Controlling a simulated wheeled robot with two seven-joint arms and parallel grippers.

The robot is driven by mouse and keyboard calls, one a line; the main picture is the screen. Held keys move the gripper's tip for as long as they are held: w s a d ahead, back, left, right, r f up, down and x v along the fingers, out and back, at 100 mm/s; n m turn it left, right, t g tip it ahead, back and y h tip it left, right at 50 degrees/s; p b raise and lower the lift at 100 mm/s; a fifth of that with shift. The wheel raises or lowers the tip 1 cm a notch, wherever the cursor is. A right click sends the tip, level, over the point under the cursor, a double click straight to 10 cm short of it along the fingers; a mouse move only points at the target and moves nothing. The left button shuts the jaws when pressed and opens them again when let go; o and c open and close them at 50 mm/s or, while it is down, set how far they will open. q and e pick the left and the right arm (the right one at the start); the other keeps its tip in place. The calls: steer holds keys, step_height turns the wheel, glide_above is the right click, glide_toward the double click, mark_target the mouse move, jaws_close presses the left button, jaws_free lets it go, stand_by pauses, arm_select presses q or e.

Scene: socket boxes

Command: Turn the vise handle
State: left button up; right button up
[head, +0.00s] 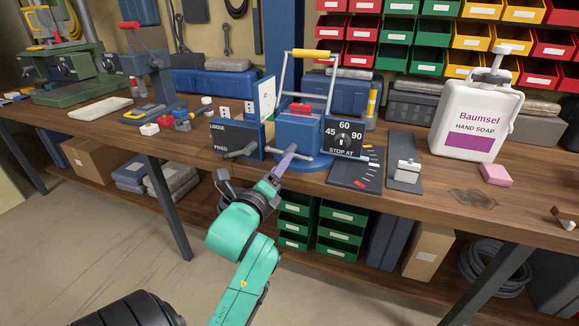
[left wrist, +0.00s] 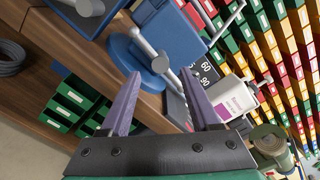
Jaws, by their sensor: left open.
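The blue vise (head: 298,132) stands on a round blue base on the wooden bench. Its grey bar handle (head: 300,154) sits low on the front; it also shows in the left wrist view (left wrist: 148,48), slanting across a round hub. My left gripper (head: 288,152) is at the vise front, its purple fingers reaching up to the handle. In the left wrist view, the left gripper (left wrist: 162,76) is open, with the hub and lower handle end appearing between or just beyond the fingertips. Contact cannot be told. My right gripper is not in view.
A LOOSE/FIXED panel (head: 222,140) stands left of the vise, and a dial panel (head: 343,140) marked 45, 60, 90 stands right. A soap bottle (head: 474,120) and pink block (head: 495,174) are farther right. The bench front between them is mostly clear.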

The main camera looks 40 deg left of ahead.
arm_select(q)
steer(key=x, duration=0.6)
steer(key=shift+w+a+r+p, duration=0.1)
steer(key=shift+w+a+p, duration=0.05)
steer(key=shift+w+p, duration=0.15)
steer(key=shift+w, duration=0.15)
jaws_close()
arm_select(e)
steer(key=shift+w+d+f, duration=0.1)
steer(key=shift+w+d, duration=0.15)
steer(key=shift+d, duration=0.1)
